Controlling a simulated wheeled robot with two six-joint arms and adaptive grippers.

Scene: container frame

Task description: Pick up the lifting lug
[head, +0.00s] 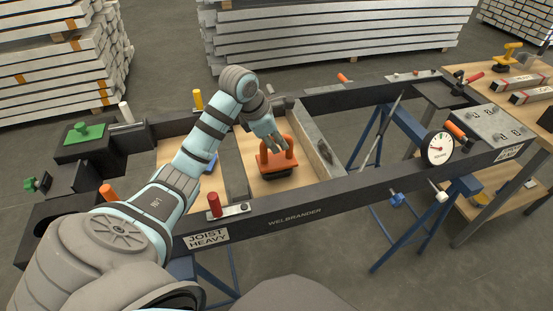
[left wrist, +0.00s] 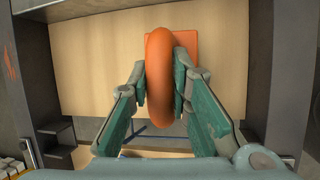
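The lifting lug is an orange block with an arched handle (head: 277,158), standing on a light wooden board inside the dark frame. In the left wrist view its thick orange ring (left wrist: 164,75) is seen from above, with the square orange base behind it. My left gripper (head: 274,139) is right at the handle from above, partly covering it. In the left wrist view the two green-padded fingers of this gripper (left wrist: 162,88) stand on either side of the ring. They look open around it, close to its sides; firm contact cannot be seen. My right gripper is not in view.
The dark frame's front rail (head: 330,205) and a crossbar beside the lug bound the wooden board (head: 300,177). A red peg (head: 214,204) stands on the front rail. A round gauge (head: 439,148) is at the right, with a workbench beyond.

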